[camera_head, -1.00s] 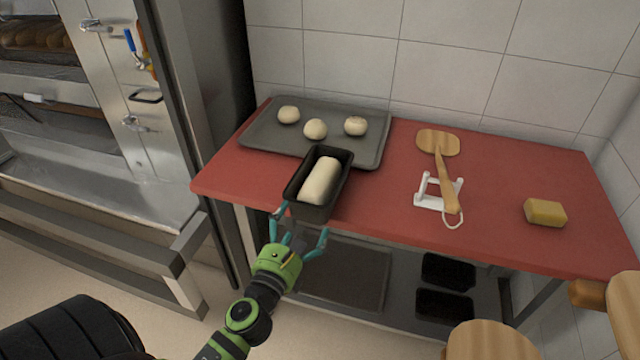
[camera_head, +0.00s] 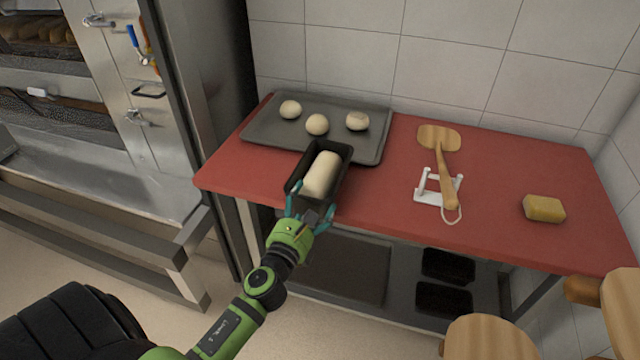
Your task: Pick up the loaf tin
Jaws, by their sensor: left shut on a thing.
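The black loaf tin (camera_head: 343,176) holds a pale loaf of dough (camera_head: 322,174). It is at the front edge of the red counter, left of the middle, just in front of the grey baking tray. My left gripper (camera_head: 309,212) is shut on the near end of the tin, with teal fingers at either side of it. Whether the tin rests on the counter or is slightly raised I cannot tell. My right gripper is not in view.
The grey baking tray (camera_head: 365,145) with 3 dough balls lies behind the tin. A wooden paddle (camera_head: 439,139) leans on a white stand (camera_head: 428,196). A yellow block (camera_head: 543,208) lies at the right. Dark tins sit on the shelf below. A steel oven (camera_head: 150,60) stands left.

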